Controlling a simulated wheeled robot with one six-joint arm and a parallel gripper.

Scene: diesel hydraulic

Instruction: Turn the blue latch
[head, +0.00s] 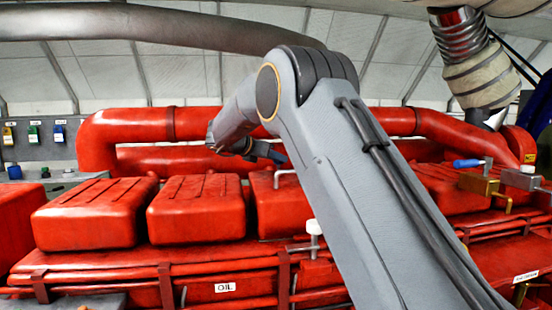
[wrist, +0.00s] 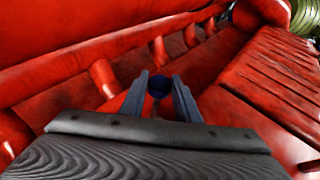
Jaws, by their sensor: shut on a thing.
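My gripper (head: 268,152) reaches over the red engine, in front of the thick red pipe. In the wrist view, the two fingers of my gripper (wrist: 159,97) stand on either side of a small round dark blue knob (wrist: 158,84), which looks like the end of the blue latch. The gripper is shut on it. In the head view the held part is too small and dark to tell from the fingers. Another blue handle (head: 466,163) on a metal stem shows at the right, apart from my gripper.
Red box-shaped covers (head: 95,214) line the engine below my gripper. A thick red pipe (head: 130,125) runs behind them. A white-knobbed handle (head: 314,228) stands near my arm. A brass-coloured block (head: 478,184) sits at the right. Coloured tags (head: 33,133) hang on the left wall.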

